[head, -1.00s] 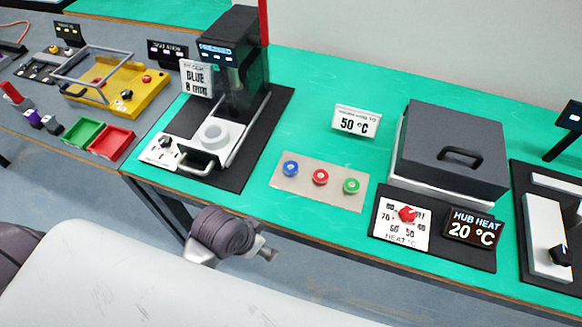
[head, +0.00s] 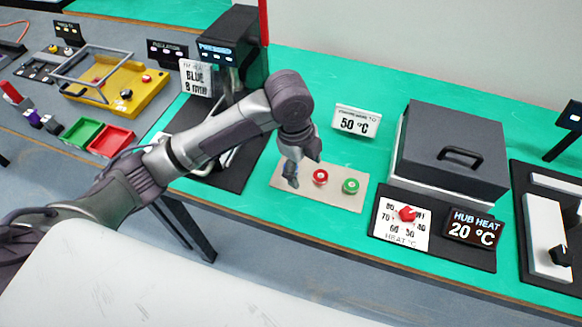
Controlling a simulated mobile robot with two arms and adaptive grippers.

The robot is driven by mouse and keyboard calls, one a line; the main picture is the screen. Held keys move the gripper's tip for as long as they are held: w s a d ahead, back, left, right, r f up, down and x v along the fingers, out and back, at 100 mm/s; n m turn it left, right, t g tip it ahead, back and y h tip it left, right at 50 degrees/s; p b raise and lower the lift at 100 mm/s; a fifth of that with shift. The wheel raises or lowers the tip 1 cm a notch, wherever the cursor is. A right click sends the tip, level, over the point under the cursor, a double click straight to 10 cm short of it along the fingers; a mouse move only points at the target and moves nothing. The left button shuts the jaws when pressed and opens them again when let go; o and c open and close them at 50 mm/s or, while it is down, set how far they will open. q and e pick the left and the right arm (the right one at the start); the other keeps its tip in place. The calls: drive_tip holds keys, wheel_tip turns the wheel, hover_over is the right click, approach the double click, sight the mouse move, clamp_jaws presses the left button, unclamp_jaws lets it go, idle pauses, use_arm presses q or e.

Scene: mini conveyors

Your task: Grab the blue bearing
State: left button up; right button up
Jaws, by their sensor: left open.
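My left gripper (head: 301,170) is open above the left end of a beige plate (head: 335,199) on the green table. It points down, and its fingers cover the spot at the plate's left end, so the blue bearing is hidden now. A red bearing (head: 320,177) lies on the plate just right of the gripper. A green bearing (head: 351,186) lies further right on it. I cannot tell whether the fingers touch the blue bearing. My right gripper is not in view.
A grey lidded box (head: 453,145) and a heat dial panel (head: 401,222) are at the right. A 50 °C sign (head: 356,121) stands behind the plate. The green table (head: 310,100) is clear at the back.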

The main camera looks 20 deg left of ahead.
use_arm(q)
drive_tip(key=w+a+r+m+y, duration=0.2)
drive_tip(key=w+a+r+m, duration=0.1)
drive_tip(key=w+a+r, duration=0.25)
drive_tip(key=shift+g, duration=0.3)
drive_tip(key=f, duration=0.7)
drive_tip(key=shift+s+a+f+p, duration=0.15)
drive_tip(key=shift+s+f+p, duration=0.05)
drive_tip(key=shift+s+p, duration=0.2)
drive_tip(key=shift+w+d+f+p, duration=0.1)
drive_tip(key=shift+d+f+p, duration=0.1)
drive_tip(key=shift+f, duration=0.7)
drive_tip(key=shift+d+f+p, duration=0.1)
drive_tip(key=shift+f+p, duration=0.1)
drive_tip(key=shift+f, duration=0.7)
drive_tip(key=shift+w+d+f+p, duration=0.1)
drive_tip(key=shift+d+f+p, duration=0.1)
drive_tip(key=shift+f, duration=0.7)
drive_tip(key=shift+a, duration=0.1)
drive_tip(key=c, duration=1.2)
drive_tip(key=shift+c, duration=0.3)
drive_tip(key=shift+r, duration=0.15)
